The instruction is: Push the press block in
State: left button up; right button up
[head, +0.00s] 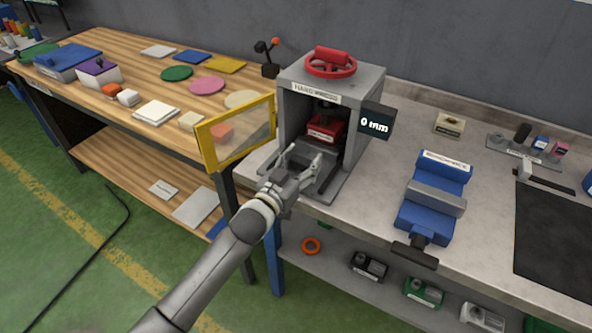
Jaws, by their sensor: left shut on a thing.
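The hand press (366,82) is a grey box frame with a red handwheel on top and an open front. A red block (325,127) with a label sits inside it, probably the press block. My left gripper (303,156) is at the press's open front, low and just in front of the red block. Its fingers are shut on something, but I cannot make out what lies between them. I cannot tell whether the fingers touch the red block. My right gripper is not in view.
A yellow-framed clear guard (236,134) stands swung open left of the press. A display (375,121) reading 0 mm is on its right side. A blue vise (432,200) stands on the grey bench to the right. Colored discs and plates lie on the wooden bench (140,78).

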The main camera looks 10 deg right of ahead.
pick_arm(q)
jog(key=shift+r, duration=0.1)
jog(key=o, duration=1.1)
jog(key=shift+c, duration=0.2)
jog(key=o, duration=0.4)
jog(key=shift+w+d, duration=0.15)
jog(key=shift+w, duration=0.05)
jog(key=shift+s, duration=0.1)
jog(key=v, duration=1.2)
